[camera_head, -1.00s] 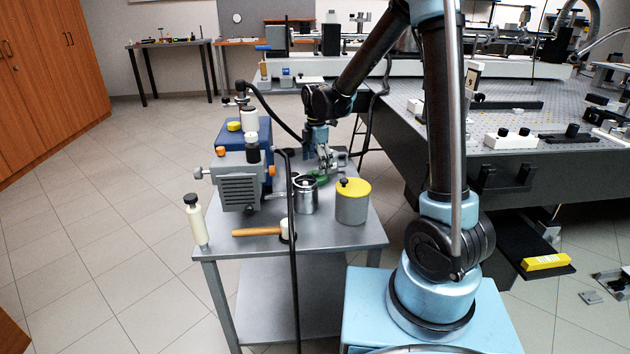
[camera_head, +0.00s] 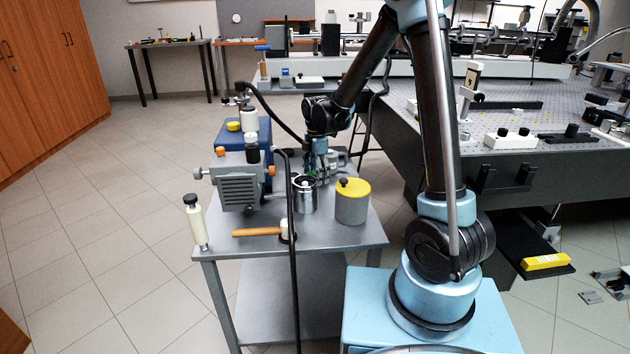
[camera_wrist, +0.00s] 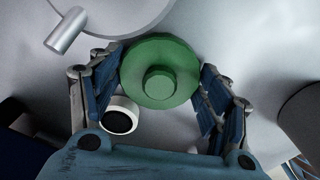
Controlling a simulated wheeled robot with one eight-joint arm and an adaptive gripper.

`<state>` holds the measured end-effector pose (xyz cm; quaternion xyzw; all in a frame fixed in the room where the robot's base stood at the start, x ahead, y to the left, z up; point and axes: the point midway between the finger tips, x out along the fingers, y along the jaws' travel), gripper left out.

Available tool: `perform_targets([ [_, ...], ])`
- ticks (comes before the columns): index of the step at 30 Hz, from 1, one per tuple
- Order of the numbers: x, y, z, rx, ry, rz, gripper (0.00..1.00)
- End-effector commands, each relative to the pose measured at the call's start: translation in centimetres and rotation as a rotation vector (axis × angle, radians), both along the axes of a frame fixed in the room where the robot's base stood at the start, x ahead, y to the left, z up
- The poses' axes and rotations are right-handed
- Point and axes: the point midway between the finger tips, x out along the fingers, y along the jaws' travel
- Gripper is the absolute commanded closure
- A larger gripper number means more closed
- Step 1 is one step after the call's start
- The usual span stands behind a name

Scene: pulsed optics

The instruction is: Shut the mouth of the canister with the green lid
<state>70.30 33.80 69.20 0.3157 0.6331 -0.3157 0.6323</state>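The green lid (camera_wrist: 160,72), a round disc with a knob, lies between the two fingers of my gripper (camera_wrist: 162,70) in the wrist view. The fingertips flank its rim at left and right; whether they press on it is unclear. In the head view my gripper (camera_head: 318,174) is low over the cart, behind the metal canister (camera_head: 305,198), and the lid is mostly hidden there. The canister is a shiny silver cylinder standing upright, beside a grey container with a yellow lid.
The grey container with the yellow lid (camera_head: 351,205) stands just right of the canister. A pump-like machine (camera_head: 240,185) is at the left. The cart's front right top (camera_head: 340,237) is clear.

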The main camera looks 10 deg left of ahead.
Motion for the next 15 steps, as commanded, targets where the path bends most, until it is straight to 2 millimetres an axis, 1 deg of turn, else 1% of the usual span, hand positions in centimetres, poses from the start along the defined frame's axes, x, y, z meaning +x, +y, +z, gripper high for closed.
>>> perform_targets([
  [5, -0.02, 0.03, 0.00, 0.000, 0.000, 0.000, 0.59],
  [6, -0.02, 0.03, 0.00, 0.000, 0.000, 0.001, 0.63],
  [15, -0.04, 0.04, 0.67, 0.000, 0.000, 0.001, 0.63],
])
